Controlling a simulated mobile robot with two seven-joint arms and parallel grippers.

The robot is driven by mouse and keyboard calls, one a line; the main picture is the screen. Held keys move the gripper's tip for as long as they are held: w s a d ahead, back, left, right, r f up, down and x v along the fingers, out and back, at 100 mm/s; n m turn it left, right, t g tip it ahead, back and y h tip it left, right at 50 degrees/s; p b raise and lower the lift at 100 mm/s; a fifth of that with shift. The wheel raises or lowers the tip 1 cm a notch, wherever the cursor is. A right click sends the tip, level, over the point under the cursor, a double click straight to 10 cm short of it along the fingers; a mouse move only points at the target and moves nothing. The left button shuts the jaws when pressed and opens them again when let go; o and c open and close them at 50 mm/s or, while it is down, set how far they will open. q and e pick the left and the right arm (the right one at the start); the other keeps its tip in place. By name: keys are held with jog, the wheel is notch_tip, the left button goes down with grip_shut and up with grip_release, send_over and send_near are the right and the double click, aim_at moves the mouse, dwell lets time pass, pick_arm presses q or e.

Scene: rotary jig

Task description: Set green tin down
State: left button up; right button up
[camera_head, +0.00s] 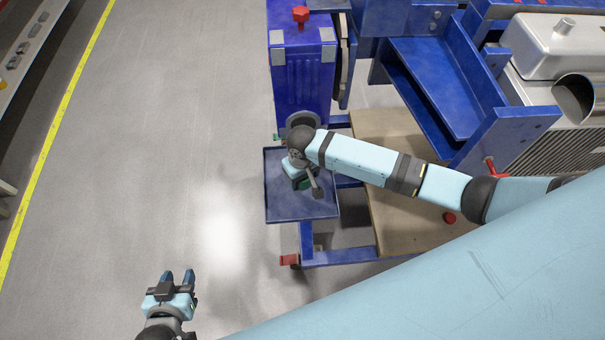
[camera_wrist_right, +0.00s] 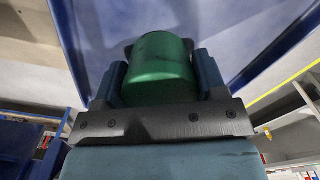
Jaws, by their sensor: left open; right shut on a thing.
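The green tin (camera_wrist_right: 160,78) stands out clearly in the right wrist view, held between the two fingers of my right gripper (camera_wrist_right: 160,68). In the head view my right gripper (camera_head: 303,181) is over the small blue tray (camera_head: 280,208), and my wrist hides most of the tin. In the right wrist view the blue tray (camera_wrist_right: 95,35) fills the space beyond the tin. I cannot tell whether the tin touches the tray. My left gripper (camera_head: 178,274) is open and empty at the lower left, above the floor and away from the tray.
A blue jig housing (camera_head: 302,85) with a red knob (camera_head: 300,13) stands behind the tray. Blue jig plates and a silver metal unit (camera_head: 550,50) stand to the right, above a wooden board (camera_head: 385,125). The grey floor to the left is clear up to the yellow line (camera_head: 50,130).

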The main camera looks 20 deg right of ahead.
jog(key=o, duration=1)
jog(key=shift+f, duration=0.1)
